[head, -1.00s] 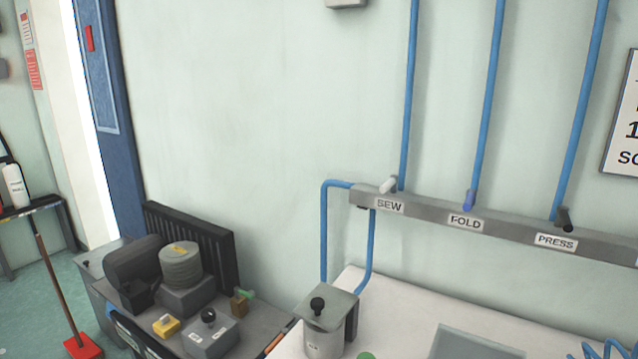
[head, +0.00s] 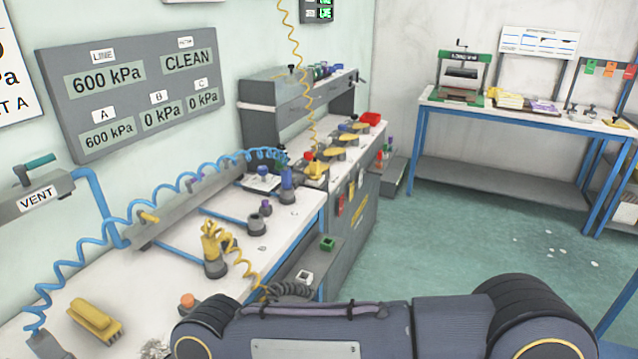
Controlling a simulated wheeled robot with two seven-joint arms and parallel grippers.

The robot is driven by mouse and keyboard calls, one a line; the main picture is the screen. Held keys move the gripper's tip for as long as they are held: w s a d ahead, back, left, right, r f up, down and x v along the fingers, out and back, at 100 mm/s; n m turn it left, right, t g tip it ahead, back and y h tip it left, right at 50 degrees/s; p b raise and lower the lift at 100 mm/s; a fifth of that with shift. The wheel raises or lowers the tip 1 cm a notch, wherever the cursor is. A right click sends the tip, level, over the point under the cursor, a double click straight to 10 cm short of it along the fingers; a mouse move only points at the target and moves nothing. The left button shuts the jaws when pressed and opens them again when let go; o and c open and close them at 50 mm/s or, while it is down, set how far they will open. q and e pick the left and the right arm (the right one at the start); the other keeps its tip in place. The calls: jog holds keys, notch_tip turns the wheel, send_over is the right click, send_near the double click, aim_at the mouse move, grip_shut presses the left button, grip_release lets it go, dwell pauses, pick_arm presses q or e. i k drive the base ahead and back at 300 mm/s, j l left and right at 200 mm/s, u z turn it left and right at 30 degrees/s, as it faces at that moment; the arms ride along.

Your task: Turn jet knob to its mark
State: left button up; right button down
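I cannot tell which part is the jet knob; no readable label names it. On the white bench (head: 150,300) stand a blue-topped fitting (head: 287,183), a dark socket (head: 257,222) and a yellow multi-pronged piece (head: 212,243) in a grey holder. A small yellow knob (head: 149,218) sits on the grey rail along the bench. An orange round knob (head: 187,300) shows at the bench's front edge, partly behind my arm. One of my arms crosses the bottom of the head view, but neither gripper shows.
A wall panel (head: 130,85) reads LINE 600 kPa, CLEAN, A 600 kPa, B and C 0 kPa. A VENT valve (head: 37,195) with a green handle is at left. Coiled blue and yellow hoses hang over the bench. Green floor (head: 450,230) is open toward a blue-legged table (head: 520,112).

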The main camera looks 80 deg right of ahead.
aim_at(262, 170)
jog(key=z, duration=2.35)
jog(key=u, duration=0.35)
jog(key=i+l+u, duration=0.15)
jog(key=u, duration=0.25)
jog(key=l+u, duration=0.35)
jog(key=i+l+u, duration=0.1)
jog(key=l+u, duration=0.3)
jog(key=i+l+u, duration=0.15)
jog(key=l, duration=0.55)
jog(key=i+l+u, duration=0.15)
jog(key=l, duration=0.6)
jog(key=i+l+u, duration=0.15)
jog(key=l, duration=1)
jog(key=i, duration=0.05)
